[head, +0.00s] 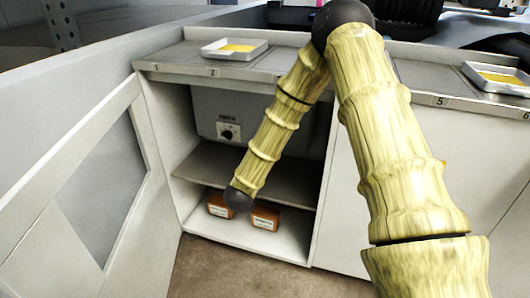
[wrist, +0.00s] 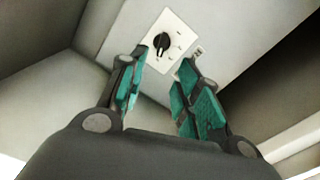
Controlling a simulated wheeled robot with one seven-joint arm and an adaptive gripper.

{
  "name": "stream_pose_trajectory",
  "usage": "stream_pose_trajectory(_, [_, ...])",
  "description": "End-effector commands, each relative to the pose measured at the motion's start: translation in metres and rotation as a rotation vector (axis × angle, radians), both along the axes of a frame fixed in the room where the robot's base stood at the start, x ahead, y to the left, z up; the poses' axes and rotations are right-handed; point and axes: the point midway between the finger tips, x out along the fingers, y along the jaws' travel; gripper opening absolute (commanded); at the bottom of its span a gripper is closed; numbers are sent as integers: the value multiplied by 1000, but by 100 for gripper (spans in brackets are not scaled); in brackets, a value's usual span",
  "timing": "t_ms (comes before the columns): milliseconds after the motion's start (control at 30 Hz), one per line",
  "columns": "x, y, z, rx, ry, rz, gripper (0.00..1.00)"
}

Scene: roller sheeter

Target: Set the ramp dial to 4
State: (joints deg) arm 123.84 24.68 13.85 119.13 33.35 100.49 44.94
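The ramp dial is a black knob on a white square plate (wrist: 178,36) on a grey box (head: 205,113) inside the open cabinet. The knob (wrist: 161,42) shows in the wrist view, and the dial also shows small in the head view (head: 228,133). The marks around it are too small to read. My gripper (wrist: 157,84) has teal-padded fingers spread apart with nothing between them. The dial lies beyond the fingertips, close to the left one, and appears apart from it. In the head view my gripper is hidden behind or beyond the arm.
The cabinet door (head: 85,190) stands open at the left. The counter (head: 180,65) above holds a white tray (head: 235,56) with yellow contents and another (head: 499,77) at the right.

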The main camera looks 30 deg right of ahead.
Motion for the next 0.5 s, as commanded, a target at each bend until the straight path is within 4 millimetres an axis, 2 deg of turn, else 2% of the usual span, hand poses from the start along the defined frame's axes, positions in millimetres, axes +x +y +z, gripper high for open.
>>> stream_pose_trajectory(333, [0,1,-3,-1,8,6,33])
stream_pose_trajectory(433, [-3,9,-19,-8,64,46,33])
stream_pose_trajectory(500, [-7,21,-42,-17,143,100,33])
